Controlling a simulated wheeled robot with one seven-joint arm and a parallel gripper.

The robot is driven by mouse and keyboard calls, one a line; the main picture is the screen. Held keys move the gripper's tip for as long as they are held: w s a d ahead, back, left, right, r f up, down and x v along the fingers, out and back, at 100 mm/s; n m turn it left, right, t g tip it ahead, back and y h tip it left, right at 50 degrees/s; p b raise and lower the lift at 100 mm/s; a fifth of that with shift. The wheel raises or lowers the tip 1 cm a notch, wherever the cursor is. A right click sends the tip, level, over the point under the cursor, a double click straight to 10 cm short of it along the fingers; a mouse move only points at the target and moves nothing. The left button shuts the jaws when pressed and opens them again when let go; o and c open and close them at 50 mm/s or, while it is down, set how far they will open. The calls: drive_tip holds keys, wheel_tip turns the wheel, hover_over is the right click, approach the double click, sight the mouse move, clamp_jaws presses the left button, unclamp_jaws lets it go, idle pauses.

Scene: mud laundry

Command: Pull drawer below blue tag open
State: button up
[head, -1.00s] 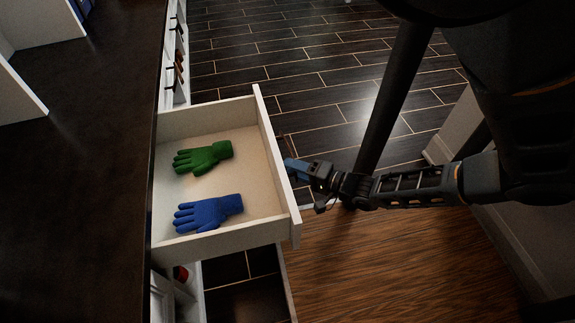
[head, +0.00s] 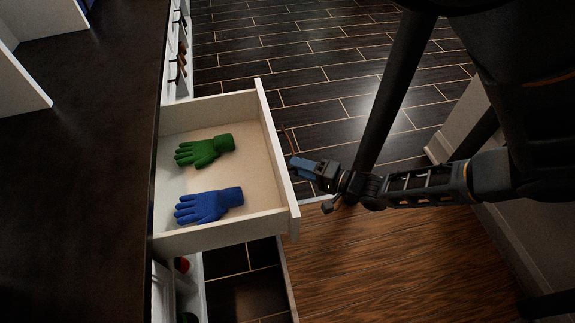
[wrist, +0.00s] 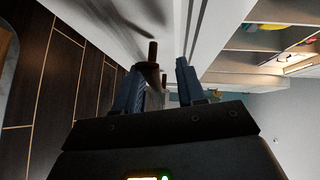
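A white drawer (head: 285,185) is pulled well out from under the dark counter in the head view. A green glove (head: 205,151) and a blue glove (head: 208,205) lie inside it. A thin brown handle (head: 285,140) shows at the drawer's outer face, and its end appears in the wrist view (wrist: 153,52). My gripper (head: 296,164) is beside the outer face. In the wrist view my gripper (wrist: 158,85) has its fingers apart; the handle shows between them, but I cannot tell whether they touch it. No blue tag is visible.
The dark counter (head: 80,200) runs along the left. More drawer handles (head: 178,65) are beyond the open drawer. A lower white compartment (head: 190,290) holds red and green items. Dark tiled floor (head: 300,60) is clear beyond. A pale wall (head: 450,130) stands at right.

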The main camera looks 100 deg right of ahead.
drive_tip(key=f+v, duration=0.1)
drive_tip(key=v, duration=0.5)
drive_tip(key=shift+a+r, duration=0.3)
drive_tip(key=shift+r, duration=0.25)
drive_tip(key=shift+p, duration=0.3)
drive_tip(key=shift+r, duration=0.1)
idle(0.5)
